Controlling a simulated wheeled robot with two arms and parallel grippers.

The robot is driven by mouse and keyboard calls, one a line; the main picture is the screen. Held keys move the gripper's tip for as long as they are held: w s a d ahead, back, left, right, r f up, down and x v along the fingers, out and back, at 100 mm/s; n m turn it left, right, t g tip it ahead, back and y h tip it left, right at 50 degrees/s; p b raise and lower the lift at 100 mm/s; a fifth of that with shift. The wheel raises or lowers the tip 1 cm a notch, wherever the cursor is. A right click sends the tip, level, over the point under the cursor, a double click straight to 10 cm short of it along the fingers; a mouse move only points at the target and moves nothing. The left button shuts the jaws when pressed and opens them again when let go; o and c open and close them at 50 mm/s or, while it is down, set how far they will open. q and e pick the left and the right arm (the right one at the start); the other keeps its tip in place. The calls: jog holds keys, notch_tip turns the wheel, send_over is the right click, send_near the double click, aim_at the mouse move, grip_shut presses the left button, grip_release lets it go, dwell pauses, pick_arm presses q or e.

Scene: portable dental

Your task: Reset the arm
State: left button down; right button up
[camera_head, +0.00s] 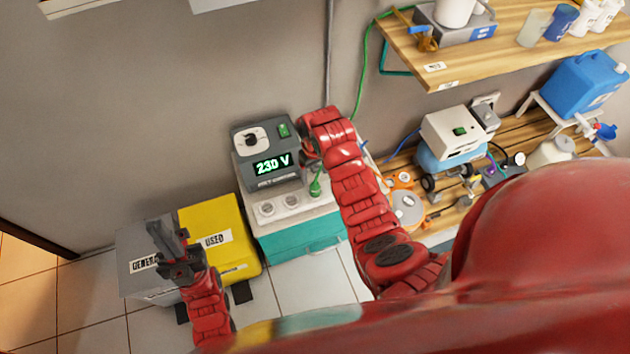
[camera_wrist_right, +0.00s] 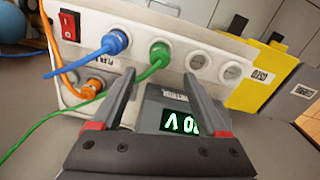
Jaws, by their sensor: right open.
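My right gripper (camera_head: 309,150) is beside the right side of a dark grey box (camera_head: 262,138) with a lit "230 V" display, a knob and a green switch. In the right wrist view my right gripper (camera_wrist_right: 160,85) is open, with nothing between its fingers. That view shows the display (camera_wrist_right: 180,122) upside down past the jaws. My left gripper (camera_head: 170,244) is in front of the grey and yellow bins at lower left. I cannot tell whether its fingers are open or shut, and I see nothing held in it.
The box stands on a white and teal unit (camera_head: 300,235). In the right wrist view a white panel (camera_wrist_right: 140,48) carries blue (camera_wrist_right: 115,42), green (camera_wrist_right: 160,55) and orange (camera_wrist_right: 92,88) plugs and a red switch (camera_wrist_right: 70,25). A yellow bin (camera_head: 232,255) and wooden shelf (camera_head: 470,65) flank it.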

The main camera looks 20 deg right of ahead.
notch_tip(320, 180, up, 9)
jog(key=p, duration=0.5)
